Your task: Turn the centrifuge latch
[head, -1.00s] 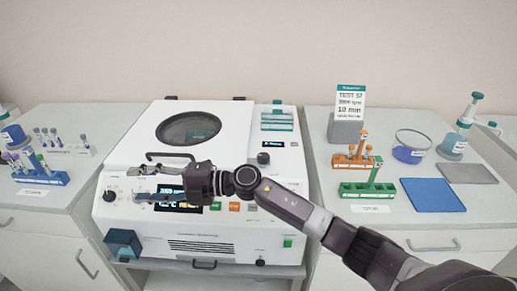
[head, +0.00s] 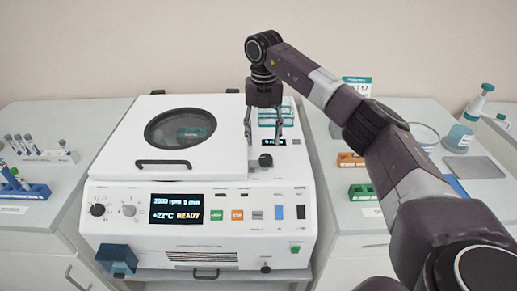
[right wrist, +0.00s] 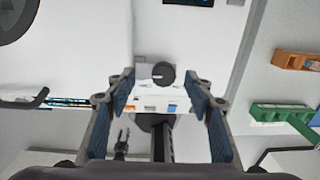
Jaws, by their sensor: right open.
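The centrifuge (head: 110,180) is a white box with a closed round-windowed lid (head: 128,150). A short dark knob, which I take as the latch (head: 262,161), stands on its top deck right of the lid. In the right wrist view the latch (right wrist: 163,75) shows as a dark round knob with a pale line. My right gripper (head: 264,138) points down just above the latch, open, with a finger toward each side. Its fingers (right wrist: 163,100) frame the latch in the wrist view, with nothing between them.
The lid handle (head: 163,163) lies left of the latch. A display (head: 177,208) on the front reads READY. Tube racks stand on both side benches, one blue (head: 25,191) at left, orange (head: 350,159) and green (head: 362,191) at right. My right arm covers part of the right bench.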

